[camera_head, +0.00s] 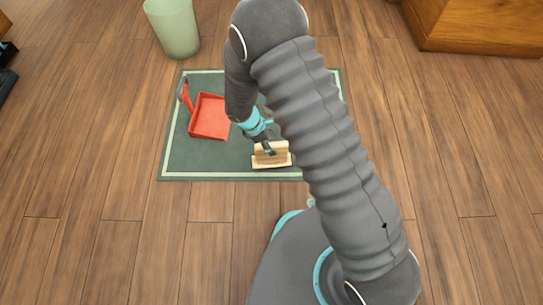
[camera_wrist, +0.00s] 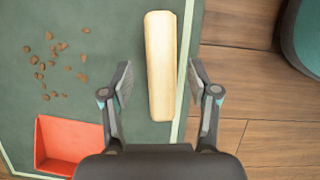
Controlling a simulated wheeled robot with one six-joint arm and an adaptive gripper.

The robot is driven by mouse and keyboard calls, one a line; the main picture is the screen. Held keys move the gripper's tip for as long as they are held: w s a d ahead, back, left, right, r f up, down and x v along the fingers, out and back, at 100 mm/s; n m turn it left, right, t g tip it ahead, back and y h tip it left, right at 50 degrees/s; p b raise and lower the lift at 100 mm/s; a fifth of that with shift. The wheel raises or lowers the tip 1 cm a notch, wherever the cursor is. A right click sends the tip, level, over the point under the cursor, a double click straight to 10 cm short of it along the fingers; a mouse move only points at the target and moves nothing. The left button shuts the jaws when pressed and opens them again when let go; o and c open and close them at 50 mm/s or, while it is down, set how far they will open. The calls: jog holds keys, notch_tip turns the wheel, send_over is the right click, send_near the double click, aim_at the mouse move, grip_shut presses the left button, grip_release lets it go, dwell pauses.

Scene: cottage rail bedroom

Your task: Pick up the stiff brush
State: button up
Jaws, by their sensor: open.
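The stiff brush (camera_head: 272,155) lies on the green mat (camera_head: 220,166) near the mat's front edge in the head view. It shows a pale wooden block. In the wrist view the brush (camera_wrist: 160,66) is a long pale wooden bar, and its bristles are hidden. My gripper (camera_wrist: 160,82) is open, with one finger on each side of the bar. There is a visible gap between each finger and the wood. In the head view my gripper (camera_head: 269,148) is just over the brush, partly hidden by my arm.
A red dustpan (camera_head: 209,117) lies on the mat left of the brush; it also shows in the wrist view (camera_wrist: 68,140). Several brown crumbs (camera_wrist: 56,62) lie on the mat. A pale green bin (camera_head: 174,28) stands behind. Wooden furniture (camera_head: 480,25) is at back right.

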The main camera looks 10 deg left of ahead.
aim_at(262, 160)
jog(key=shift+a+b+x, duration=0.2)
jog(key=shift+b+x, duration=0.3)
jog(key=shift+x, duration=1.95)
jog(key=shift+s+f, duration=0.15)
jog(key=shift+f, duration=0.2)
grip_shut()
